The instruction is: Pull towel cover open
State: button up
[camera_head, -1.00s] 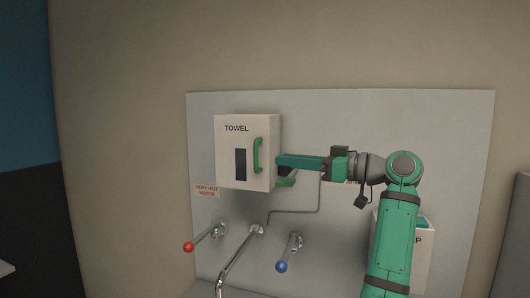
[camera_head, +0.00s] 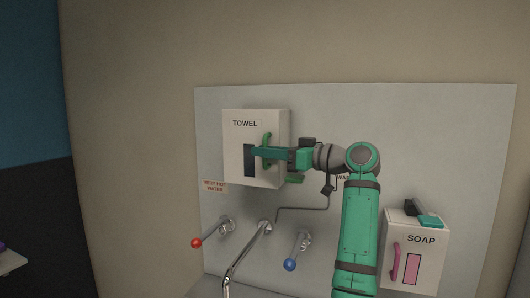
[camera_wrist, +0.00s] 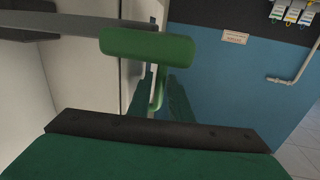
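The white towel box (camera_head: 233,160), marked TOWEL, hangs on the wall panel with its front cover closed. Its green upright handle (camera_head: 267,137) is partly hidden behind my gripper (camera_head: 259,152), which reaches in from the right at the cover's front. In the wrist view my gripper (camera_wrist: 160,98) has its two dark green fingers apart, and the handle (camera_wrist: 157,88) shows between them. I cannot tell whether they touch it.
A white soap box (camera_head: 425,255) with a pink handle is at the lower right. Below the towel box are a red-knobbed lever (camera_head: 197,243), a blue-knobbed lever (camera_head: 290,264) and a spout (camera_head: 243,256). A bent grey pipe (camera_head: 303,209) runs below my arm.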

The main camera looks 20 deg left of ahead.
jog(key=shift+a, duration=0.2)
jog(key=shift+c, duration=0.5)
grip_shut()
